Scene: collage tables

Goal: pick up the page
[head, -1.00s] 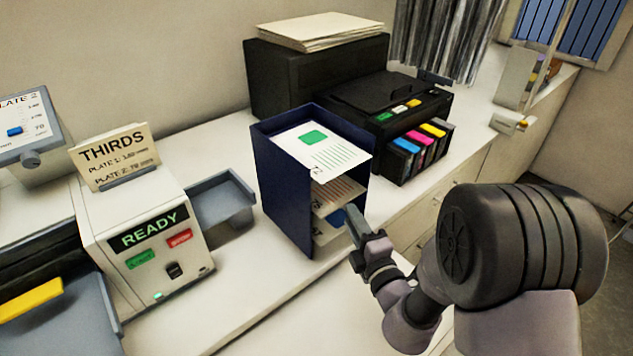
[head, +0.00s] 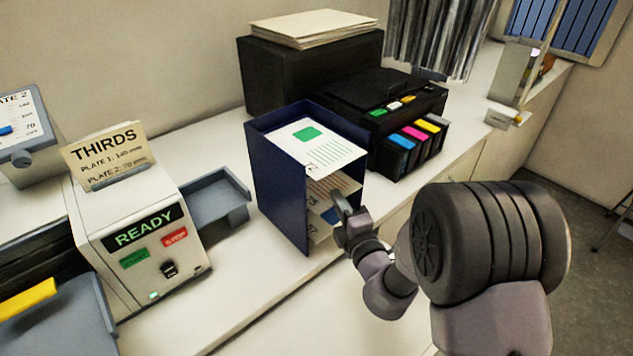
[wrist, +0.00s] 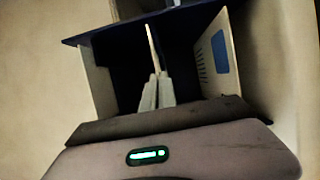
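A dark blue rack (head: 278,190) stands on the counter with pages on its shelves. The top page (head: 312,145) has a green square, and a page with a blue patch lies lower, also visible at right in the wrist view (wrist: 216,60). My gripper (head: 341,203) is at the rack's open front, below the top page. In the wrist view, its pale fingers (wrist: 157,92) are close together. A thin page edge (wrist: 152,45) runs in line between their tips. Whether they grip it cannot be told.
A black printer (head: 385,105) with coloured cartridges stands behind the rack at right. A grey tray (head: 215,195) and a white machine reading READY (head: 140,240) are at left. The counter in front of the rack is clear.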

